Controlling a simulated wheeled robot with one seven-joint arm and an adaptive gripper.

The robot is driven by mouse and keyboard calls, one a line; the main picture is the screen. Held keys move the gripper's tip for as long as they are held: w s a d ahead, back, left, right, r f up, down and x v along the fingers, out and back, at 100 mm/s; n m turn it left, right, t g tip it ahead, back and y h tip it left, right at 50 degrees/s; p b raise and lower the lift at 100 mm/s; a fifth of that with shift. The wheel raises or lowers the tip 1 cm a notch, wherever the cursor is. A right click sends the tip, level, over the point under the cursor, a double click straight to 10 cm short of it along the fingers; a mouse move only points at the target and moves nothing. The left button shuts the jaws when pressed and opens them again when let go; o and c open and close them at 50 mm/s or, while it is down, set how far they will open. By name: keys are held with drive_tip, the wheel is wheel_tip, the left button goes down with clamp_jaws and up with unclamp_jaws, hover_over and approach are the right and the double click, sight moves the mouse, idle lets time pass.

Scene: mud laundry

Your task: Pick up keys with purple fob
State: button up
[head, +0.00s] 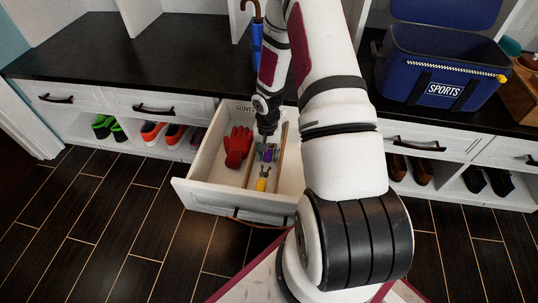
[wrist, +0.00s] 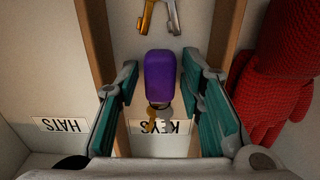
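The keys with the purple fob (wrist: 158,78) lie in the middle compartment of the open drawer (head: 188,194). The fob is a rounded purple block, with small keys (wrist: 153,122) at its lower end in the wrist view. In the head view, the purple fob (head: 270,155) is small and partly hidden by my gripper (head: 267,144). In the wrist view, my gripper (wrist: 160,80) is open, with one teal-padded finger on each side of the fob. Gaps show between the fob and both fingers. How high the fingertips are above the drawer floor is unclear.
Wooden dividers (head: 251,166) flank the middle compartment. Another key set with a yellow fob (head: 262,184) lies nearer the drawer front. A red glove (head: 237,147) fills the left compartment. A blue SPORTS cooler (head: 440,70) stands on the dark counter; shoes sit in cubbies below.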

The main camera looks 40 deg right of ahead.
drive_tip(key=shift+f, duration=0.15)
clamp_jaws()
